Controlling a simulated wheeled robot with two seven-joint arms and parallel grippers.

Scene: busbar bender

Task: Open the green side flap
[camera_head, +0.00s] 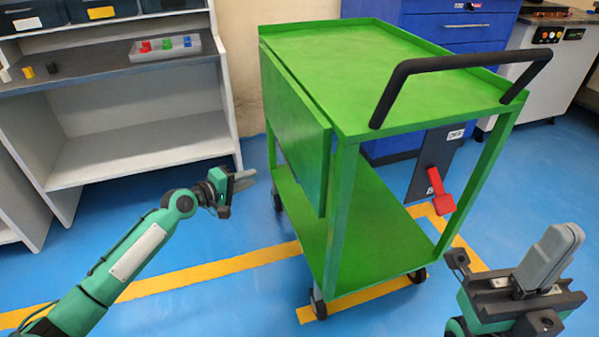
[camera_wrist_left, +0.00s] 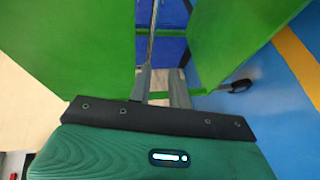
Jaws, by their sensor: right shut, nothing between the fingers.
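The green side flap (camera_head: 292,130) hangs down along the left side of the green cart (camera_head: 430,75), just below its top tray. My left gripper (camera_head: 246,180) is left of the flap's lower part, fingers pointing right towards the cart. In the left wrist view its two fingers (camera_wrist_left: 160,84) stand apart with nothing seen between them. Green panels show on both sides ahead of them; I cannot tell which is the flap. My right gripper (camera_head: 560,245) is shut and empty at the lower right, clear of the cart.
A black handle (camera_head: 460,63) crosses the cart's near end, and a red lever (camera_head: 438,190) hangs below on a dark plate. A grey shelf unit (camera_head: 140,165) stands at the left, a blue cabinet (camera_head: 460,25) behind. Blue floor is free between shelf and cart.

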